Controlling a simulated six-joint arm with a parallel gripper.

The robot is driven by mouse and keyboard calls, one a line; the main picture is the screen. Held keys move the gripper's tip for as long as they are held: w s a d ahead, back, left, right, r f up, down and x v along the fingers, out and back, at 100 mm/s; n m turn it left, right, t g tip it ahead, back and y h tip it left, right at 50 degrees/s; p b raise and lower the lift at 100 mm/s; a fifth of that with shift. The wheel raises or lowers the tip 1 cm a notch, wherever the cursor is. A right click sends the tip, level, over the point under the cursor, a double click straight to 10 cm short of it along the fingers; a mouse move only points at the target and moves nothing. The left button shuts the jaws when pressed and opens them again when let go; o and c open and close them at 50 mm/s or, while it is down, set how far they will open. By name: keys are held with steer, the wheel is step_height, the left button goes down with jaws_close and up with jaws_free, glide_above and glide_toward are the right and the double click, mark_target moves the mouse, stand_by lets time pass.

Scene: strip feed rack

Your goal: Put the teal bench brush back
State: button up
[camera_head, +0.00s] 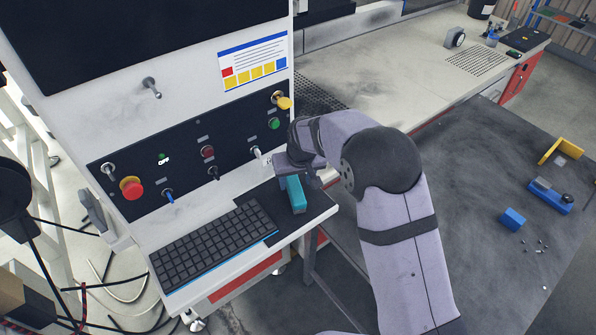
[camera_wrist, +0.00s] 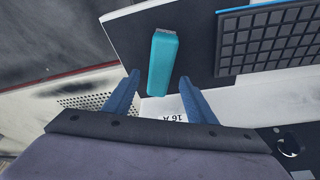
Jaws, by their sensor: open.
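The teal bench brush (camera_head: 294,195) lies on the dark shelf beside the keyboard, below the control panel. It also shows in the wrist view (camera_wrist: 162,55), as a teal block lying lengthwise ahead of my fingers. My gripper (camera_wrist: 158,92) is open, with one blue finger to each side of the near end of the brush. I cannot tell how high the fingertips are above it. In the head view my gripper (camera_head: 290,172) is over the far end of the brush, and my wrist hides part of it. The brush's bristles cannot be made out.
A black keyboard (camera_head: 213,247) lies left of the brush on the shelf (camera_head: 318,207). The control panel (camera_head: 185,160) with knobs and switches rises behind. A grey table (camera_head: 470,200) at right holds a blue block (camera_head: 512,219), a blue tool (camera_head: 550,197) and a yellow bracket (camera_head: 562,150).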

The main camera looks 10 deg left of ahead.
steer(key=b+v, duration=0.1)
steer(key=v, duration=0.6)
steer(key=shift+r+b, duration=0.3)
steer(key=shift+b, duration=0.05)
steer(key=shift+s+d, duration=0.1)
steer(key=shift+s, duration=0.05)
steer(key=s+d+f+m+g, duration=0.1)
steer(key=s+d+f+m, duration=0.1)
steer(key=s+d, duration=0.9)
steer(key=s+d+f+m+g+h, duration=0.1)
steer(key=s+d+f+m+g, duration=0.1)
steer(key=s+d, duration=1)
steer(key=s, duration=0.3)
steer(key=shift+d+m, duration=0.2)
steer(key=shift+m, duration=0.1)
steer(key=shift+w+f, duration=0.1)
steer(key=shift+f, duration=0.05)
